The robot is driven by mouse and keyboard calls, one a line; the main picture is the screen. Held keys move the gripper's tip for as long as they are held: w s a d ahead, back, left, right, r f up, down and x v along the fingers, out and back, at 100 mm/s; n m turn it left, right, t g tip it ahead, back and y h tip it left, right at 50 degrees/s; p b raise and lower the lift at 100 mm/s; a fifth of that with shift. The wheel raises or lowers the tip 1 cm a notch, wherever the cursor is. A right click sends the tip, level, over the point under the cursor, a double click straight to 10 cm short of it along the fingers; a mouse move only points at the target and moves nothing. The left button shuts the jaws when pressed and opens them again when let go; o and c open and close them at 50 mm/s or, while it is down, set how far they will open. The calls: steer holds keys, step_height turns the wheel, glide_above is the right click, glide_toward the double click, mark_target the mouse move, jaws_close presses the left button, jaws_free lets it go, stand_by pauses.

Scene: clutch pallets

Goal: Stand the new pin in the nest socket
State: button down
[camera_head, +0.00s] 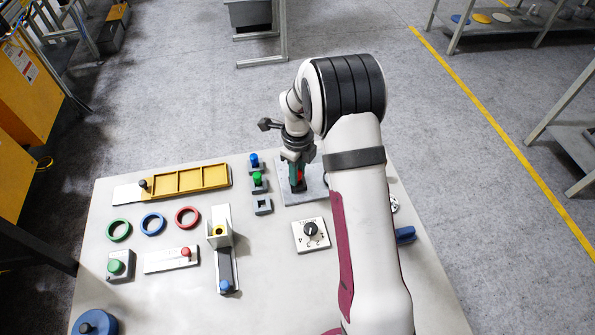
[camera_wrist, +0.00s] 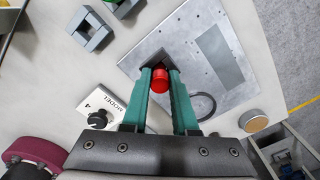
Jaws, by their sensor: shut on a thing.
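My gripper (camera_head: 298,165) is over the grey metal plate and is shut on a red-topped pin, whose red top (camera_wrist: 160,80) shows between the teal fingertips in the wrist view. The red also shows in the head view (camera_head: 300,175), partly covered by the fingers. A dark square block (camera_wrist: 157,56), seemingly the nest socket, sits on the grey plate (camera_wrist: 188,33) right at the fingertips. The pin appears lined up with this block. Its lower end is hidden, so I cannot tell whether it is inside the socket or above it.
Left of the plate stand small square holders with a blue pin (camera_head: 254,160) and a green pin (camera_head: 258,178), and an empty holder (camera_head: 263,206). A MODEL dial box (camera_head: 311,235) is in front. A yellow tray (camera_head: 190,181) and coloured rings lie farther left.

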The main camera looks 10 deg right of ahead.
steer(key=c, duration=0.7)
jaws_free()
steer(key=shift+f, duration=0.1)
step_height(320, 180, up, 12)
steer(key=s+a+r+n, duration=0.1)
steer(key=s+r+n, duration=0.35)
steer(key=s, duration=0.25)
steer(key=s+a+r+n, duration=0.1)
steer(key=s+r+n, duration=0.3)
steer(key=s+n, duration=0.6)
steer(key=s, duration=0.2)
steer(key=s+a+f+n+y, duration=0.1)
steer(key=s+n, duration=0.2)
steer(key=s, duration=0.3)
steer(key=s+a+f+n, duration=0.1)
steer(key=s+n, duration=0.3)
steer(key=s, duration=0.2)
steer(key=shift+s+y, duration=0.1)
steer(key=shift+y, duration=0.3)
steer(key=shift+o, duration=0.3)
